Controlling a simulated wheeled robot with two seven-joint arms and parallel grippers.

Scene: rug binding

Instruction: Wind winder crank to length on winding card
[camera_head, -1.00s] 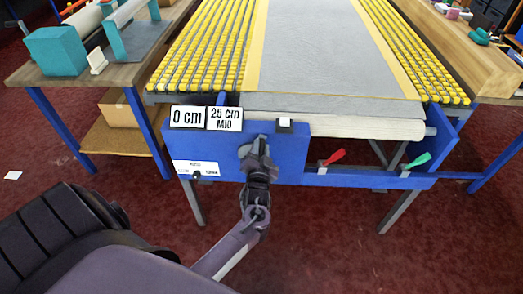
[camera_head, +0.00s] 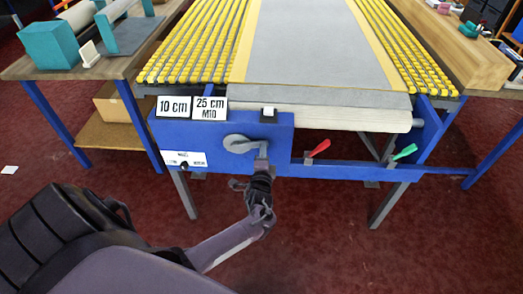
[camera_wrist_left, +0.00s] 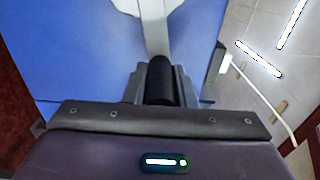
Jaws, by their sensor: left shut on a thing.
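The winder crank (camera_head: 243,144) is a grey disc with an arm on the blue front panel (camera_head: 215,133) of the table. Its arm points right and slightly down. My left gripper (camera_head: 261,170) is shut on the crank's handle at the arm's end; the dark handle (camera_wrist_left: 160,80) shows between the fingers in the left wrist view. The length display (camera_head: 173,106) reads "10 cm". The winding card (camera_head: 210,107) beside it reads "25 cm MID". My right gripper is not in view.
A grey rug strip (camera_head: 305,45) with yellow edges lies over yellow roller rows and wraps a roll (camera_head: 350,118) at the front. A red lever (camera_head: 318,149) and a green lever (camera_head: 404,152) stand right of the crank. A side table (camera_head: 110,65) stands at left.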

